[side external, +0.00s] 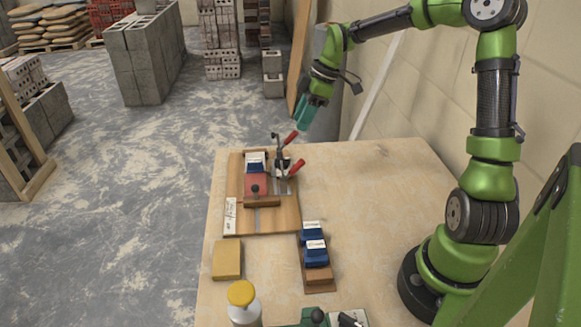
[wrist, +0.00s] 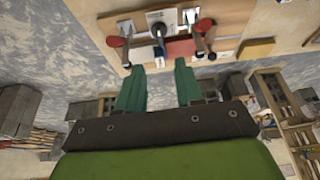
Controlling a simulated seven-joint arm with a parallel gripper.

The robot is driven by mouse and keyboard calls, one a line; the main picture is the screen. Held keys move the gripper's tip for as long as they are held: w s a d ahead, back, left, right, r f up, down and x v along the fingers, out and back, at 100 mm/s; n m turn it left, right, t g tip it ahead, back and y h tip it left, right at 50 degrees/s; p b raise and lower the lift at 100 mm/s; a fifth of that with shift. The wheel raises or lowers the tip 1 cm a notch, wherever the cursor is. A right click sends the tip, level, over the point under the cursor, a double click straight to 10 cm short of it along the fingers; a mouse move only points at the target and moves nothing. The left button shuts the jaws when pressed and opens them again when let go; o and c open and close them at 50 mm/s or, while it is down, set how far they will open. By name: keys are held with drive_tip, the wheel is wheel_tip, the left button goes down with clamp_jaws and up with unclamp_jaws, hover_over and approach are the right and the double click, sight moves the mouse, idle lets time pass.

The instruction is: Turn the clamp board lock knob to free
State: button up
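The clamp board (side external: 290,216) is a wooden board on the table with a red block (side external: 257,182), a metal slot and toggle clamps with red handles (side external: 296,167). A small black knob (side external: 255,188) stands by the red block; I take it for the lock knob, but its setting is too small to read. My gripper (side external: 304,116) is above and behind the board's far edge, apart from it. In the wrist view my gripper (wrist: 158,68) has its two green fingers spread with nothing between them. The clamp board (wrist: 235,15) shows beyond the fingertips.
The table's right part is mostly clear. A wall runs along the right.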

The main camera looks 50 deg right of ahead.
drive_tip(key=shift+v, duration=2.3)
drive_tip(key=s+a+r+m+t, duration=0.2)
drive_tip(key=s+a+m, duration=0.4)
drive_tip(key=s, duration=0.3)
drive_tip(key=s+a+r+m+t+h, duration=0.1)
drive_tip(key=s+a+m+t, duration=0.1)
drive_tip(key=s+a+m, duration=0.5)
drive_tip(key=s+a, duration=0.2)
drive_tip(key=shift+s+a+r, duration=0.2)
drive_tip(key=shift+a+r, duration=0.15)
